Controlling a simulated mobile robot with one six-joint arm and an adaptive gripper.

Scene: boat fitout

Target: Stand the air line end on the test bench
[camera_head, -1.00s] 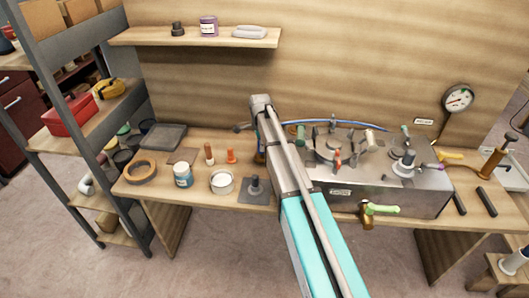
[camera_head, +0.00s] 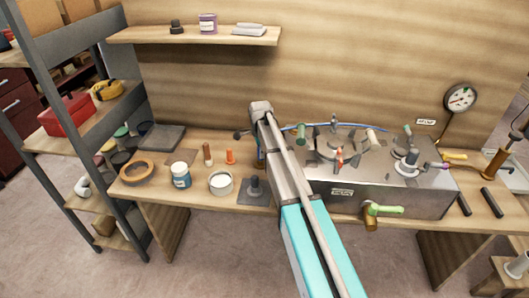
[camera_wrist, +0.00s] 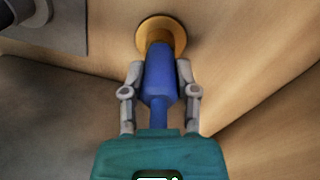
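The air line end is a blue fitting (camera_wrist: 160,78) with a round brass-coloured flange (camera_wrist: 177,37) at its far end, in the wrist view. My gripper (camera_wrist: 159,72) has one finger on each side of the blue body, both appearing to touch it. The flange is against or very close to the wooden surface; I cannot tell which. In the head view my arm hides most of the fitting, and the gripper end is low over the bench, left of the steel test unit (camera_head: 325,202).
A pressure gauge (camera_head: 461,98) is on the back wall. A shelf (camera_head: 190,37) hangs above.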

